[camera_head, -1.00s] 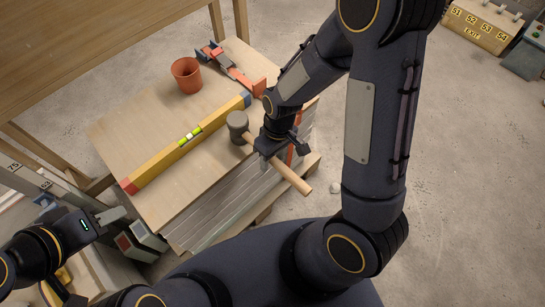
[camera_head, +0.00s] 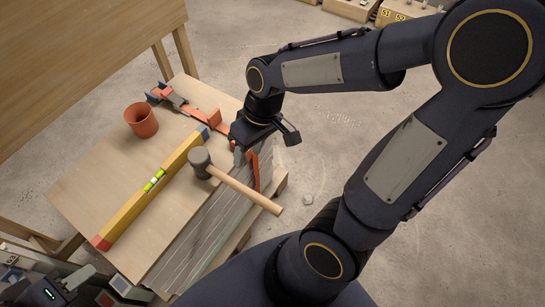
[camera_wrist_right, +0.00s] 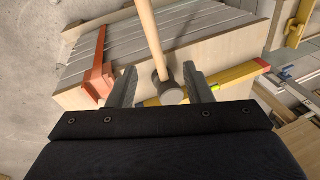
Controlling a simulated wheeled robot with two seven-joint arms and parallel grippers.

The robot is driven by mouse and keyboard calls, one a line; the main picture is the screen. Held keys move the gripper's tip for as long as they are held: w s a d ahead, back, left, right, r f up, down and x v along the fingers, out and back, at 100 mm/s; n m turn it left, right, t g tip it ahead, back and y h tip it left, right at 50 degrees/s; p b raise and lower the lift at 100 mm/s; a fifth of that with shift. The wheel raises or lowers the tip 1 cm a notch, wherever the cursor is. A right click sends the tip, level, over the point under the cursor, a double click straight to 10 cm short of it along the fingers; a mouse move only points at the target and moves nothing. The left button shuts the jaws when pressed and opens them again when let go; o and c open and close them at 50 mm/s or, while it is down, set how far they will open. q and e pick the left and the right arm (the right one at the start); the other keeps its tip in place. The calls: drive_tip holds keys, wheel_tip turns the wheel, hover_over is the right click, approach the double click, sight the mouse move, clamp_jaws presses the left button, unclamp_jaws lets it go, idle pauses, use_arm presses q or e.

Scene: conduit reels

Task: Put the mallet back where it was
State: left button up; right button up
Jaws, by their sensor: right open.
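The mallet (camera_head: 233,186) has a grey head and a light wooden handle.
The yellow level (camera_head: 150,188) lies across the boards (camera_head: 95,185). An orange-red pot (camera_head: 141,120) and an orange clamp (camera_head: 188,107) are toward the back. Grey strips (camera_head: 205,232) lie along the near right side. Open concrete floor is to the right.

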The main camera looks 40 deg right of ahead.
drive_tip(key=s+d+r+m+t, duration=0.2)
drive_tip(key=s+r+m+t, duration=0.2)
drive_tip(key=s, duration=0.5)
wheel_tip(320, 180, up, 3)
drive_tip(key=shift+s+f+t+y, duration=0.2)
drive_tip(key=shift+s+t+y, duration=0.1)
drive_tip(key=shift+t, duration=0.2)
drive_tip(key=shift+d, duration=0.1)
wheel_tip(320, 180, up, 9)
drive_tip(key=p, duration=0.8)
drive_tip(key=shift+f+p, duration=0.15)
drive_tip(key=shift+p, duration=0.15)
